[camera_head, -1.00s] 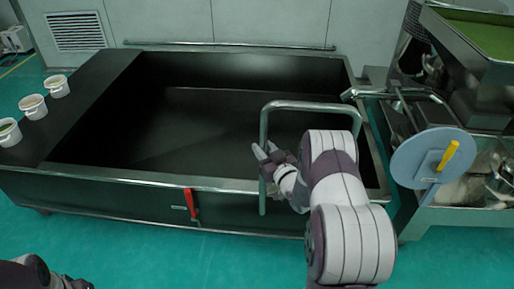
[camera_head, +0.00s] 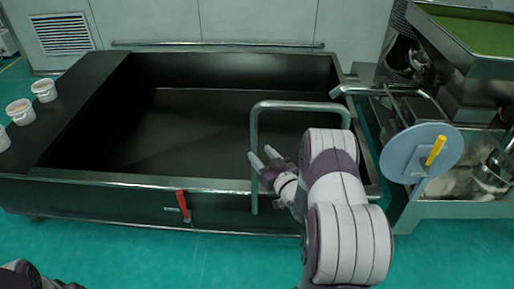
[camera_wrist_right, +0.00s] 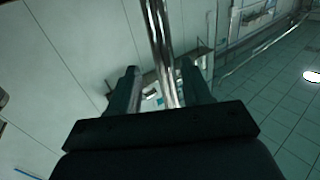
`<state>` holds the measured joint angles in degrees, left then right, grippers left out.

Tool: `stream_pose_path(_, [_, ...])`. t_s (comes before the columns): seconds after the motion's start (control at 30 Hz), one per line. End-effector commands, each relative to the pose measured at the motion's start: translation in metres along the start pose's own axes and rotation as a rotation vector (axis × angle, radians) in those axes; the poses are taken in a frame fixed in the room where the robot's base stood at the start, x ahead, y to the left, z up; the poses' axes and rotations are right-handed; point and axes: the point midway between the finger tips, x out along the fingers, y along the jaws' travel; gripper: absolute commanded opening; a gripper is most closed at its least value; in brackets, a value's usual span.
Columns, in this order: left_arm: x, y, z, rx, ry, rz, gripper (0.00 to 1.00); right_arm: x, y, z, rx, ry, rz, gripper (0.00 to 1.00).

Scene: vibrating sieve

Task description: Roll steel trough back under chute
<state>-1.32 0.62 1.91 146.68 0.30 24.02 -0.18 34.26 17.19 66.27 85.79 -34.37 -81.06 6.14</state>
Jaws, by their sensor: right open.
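The dark steel trough (camera_head: 130,183) is a large, wide, empty-looking box with a metal handle frame (camera_head: 300,106) standing at its front right. A red lever (camera_head: 183,205) is on its front wall. My right gripper (camera_head: 262,157) is open at the handle's left post. In the right wrist view the shiny handle bar (camera_wrist_right: 161,55) passes between the two open fingers (camera_wrist_right: 158,88); I cannot tell whether they touch it. The chute end of the sieve machine (camera_head: 478,68) stands to the right of the trough. My left gripper (camera_head: 72,286) only just shows at the bottom left; its jaws are unclear.
Several white cups (camera_head: 44,90) stand on the trough's left ledge. A blue-grey disc with a yellow knob (camera_head: 435,150) sticks out on the machine side, close to the trough's right end. Green floor (camera_head: 130,245) is clear in front. A wall with a vent (camera_head: 64,34) is behind.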

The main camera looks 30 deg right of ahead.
Motion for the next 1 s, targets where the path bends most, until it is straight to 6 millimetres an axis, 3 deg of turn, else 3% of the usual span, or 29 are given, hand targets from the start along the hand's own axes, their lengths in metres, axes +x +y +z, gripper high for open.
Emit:
stream_pose_path(0.2, [-0.013, 0.000, -0.002, 0.000, 0.000, 0.000, 0.43, -0.059, 0.002, -0.002, 0.003, -0.001, 0.007, 0.49])
stream_pose_path(0.4, [-0.015, 0.000, -0.002, 0.000, 0.000, 0.000, 0.43, -0.087, 0.002, -0.001, 0.001, 0.001, 0.005, 0.49])
stream_pose_path(1.0, [-0.015, 0.000, -0.002, 0.000, 0.000, 0.000, 0.43, -0.089, 0.001, 0.004, 0.001, -0.018, 0.002, 0.49])
